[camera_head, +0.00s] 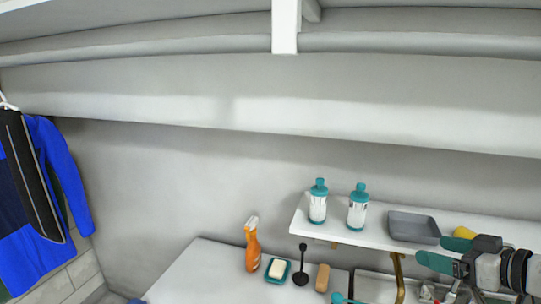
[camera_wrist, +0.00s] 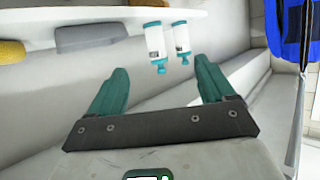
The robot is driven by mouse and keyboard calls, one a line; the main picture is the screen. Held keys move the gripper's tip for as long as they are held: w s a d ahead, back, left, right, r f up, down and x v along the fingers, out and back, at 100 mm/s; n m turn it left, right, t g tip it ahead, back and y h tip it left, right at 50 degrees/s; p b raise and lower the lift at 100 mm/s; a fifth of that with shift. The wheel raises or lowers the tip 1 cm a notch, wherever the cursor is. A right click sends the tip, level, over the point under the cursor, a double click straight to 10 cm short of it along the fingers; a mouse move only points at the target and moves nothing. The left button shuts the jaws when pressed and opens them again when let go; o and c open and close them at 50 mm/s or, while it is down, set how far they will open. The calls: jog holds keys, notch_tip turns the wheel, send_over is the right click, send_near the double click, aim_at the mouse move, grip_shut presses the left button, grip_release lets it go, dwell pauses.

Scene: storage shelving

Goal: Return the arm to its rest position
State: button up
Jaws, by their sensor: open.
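My gripper (camera_head: 431,250) is at the lower right of the head view, in front of the wall shelf (camera_head: 375,235). Its two teal fingers are spread apart with nothing between them. In the wrist view my gripper (camera_wrist: 160,68) also shows open and empty. That view looks upside down, with two white bottles beyond the fingertips, apart from them. The rest of my arm is mostly out of frame.
Two teal-capped bottles (camera_head: 318,203) (camera_head: 357,208) and a grey tray (camera_head: 414,227) stand on the shelf. Blue clothing (camera_head: 70,170) hangs left.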

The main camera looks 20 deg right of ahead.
jog(key=s+a+f+m+g, duration=0.1)
jog(key=s+a+f+g, duration=0.15)
jog(key=a+f, duration=0.5)
jog(key=s+a+f+m+g, duration=0.1)
jog(key=s+a+f+g, duration=0.2)
jog(key=f, duration=0.8)
jog(key=s+a+f+g+h, duration=0.1)
jog(key=s+a+f+g, duration=0.2)
jog(key=s+f, duration=0.3)
jog(key=s+a+f+g+h, duration=0.1)
jog(key=s+a+f+g, duration=0.2)
jog(key=s+f, duration=0.4)
jog(key=s+a, duration=0.1)
jog(key=s, duration=0.3)
jog(key=shift+s+h, duration=0.35)
jog(key=shift+h, duration=0.05)
jog(key=shift+g, duration=0.25)
